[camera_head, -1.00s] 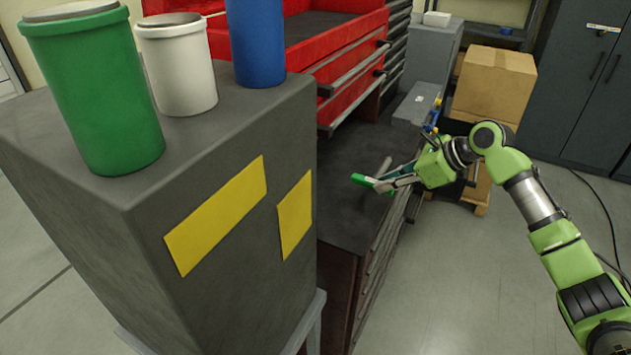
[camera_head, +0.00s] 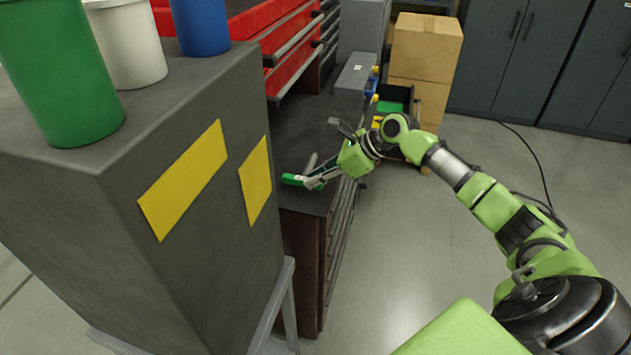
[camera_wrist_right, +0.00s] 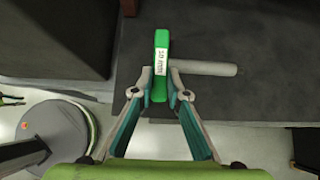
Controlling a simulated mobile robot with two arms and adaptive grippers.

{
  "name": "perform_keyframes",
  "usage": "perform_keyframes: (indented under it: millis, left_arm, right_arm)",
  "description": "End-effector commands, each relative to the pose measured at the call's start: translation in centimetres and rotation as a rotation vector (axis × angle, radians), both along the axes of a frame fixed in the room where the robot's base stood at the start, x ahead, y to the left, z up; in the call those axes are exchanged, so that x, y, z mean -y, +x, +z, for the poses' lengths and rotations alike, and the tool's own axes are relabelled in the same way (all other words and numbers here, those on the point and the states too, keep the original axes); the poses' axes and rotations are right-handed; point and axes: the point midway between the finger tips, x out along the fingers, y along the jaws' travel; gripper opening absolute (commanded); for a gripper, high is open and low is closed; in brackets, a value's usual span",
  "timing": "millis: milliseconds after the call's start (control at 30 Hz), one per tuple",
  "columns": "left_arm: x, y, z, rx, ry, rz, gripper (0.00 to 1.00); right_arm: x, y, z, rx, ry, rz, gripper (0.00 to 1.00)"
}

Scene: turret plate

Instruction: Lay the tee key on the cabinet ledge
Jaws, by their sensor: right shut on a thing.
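The tee key has a green handle with a white label (camera_wrist_right: 161,60) and a grey shaft (camera_wrist_right: 205,67) pointing to the right in the right wrist view. In the head view its green handle (camera_head: 291,179) and shaft (camera_head: 311,161) show over the near end of the dark cabinet ledge (camera_head: 322,126). My right gripper (camera_head: 312,182) is shut on the handle's end; its fingertips (camera_wrist_right: 160,84) sit on both sides of it. The key is over the ledge (camera_wrist_right: 255,95) near its edge; I cannot tell whether it touches. My left gripper is not in view.
A tall dark box (camera_head: 190,265) with yellow patches stands at the left, carrying green (camera_head: 58,75), white (camera_head: 127,45) and blue (camera_head: 200,25) containers. A red tool chest (camera_head: 270,35) rises behind the ledge. Cardboard boxes (camera_head: 425,50) stand beyond. The floor at right is open.

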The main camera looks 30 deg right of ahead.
Motion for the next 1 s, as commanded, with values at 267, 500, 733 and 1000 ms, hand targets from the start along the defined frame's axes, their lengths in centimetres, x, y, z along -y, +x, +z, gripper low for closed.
perform_keyframes:
  millis: [267, 500, 733, 1000]
  left_arm:
    - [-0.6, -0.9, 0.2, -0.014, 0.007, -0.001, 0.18]
    - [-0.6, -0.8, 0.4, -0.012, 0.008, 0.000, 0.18]
    - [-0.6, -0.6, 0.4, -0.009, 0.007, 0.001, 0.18]
    - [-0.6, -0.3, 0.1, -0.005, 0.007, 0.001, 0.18]
  right_arm:
    - [0.0, 0.1, -2.0, 0.002, 0.001, -0.001, 0.00]
    - [0.0, 0.0, -2.3, 0.000, 0.001, 0.001, 0.20]
    - [0.0, 0.0, -2.3, -0.001, -0.001, 0.000, 0.31]
    - [0.3, -0.2, -1.8, -0.001, -0.002, -0.001, 0.31]
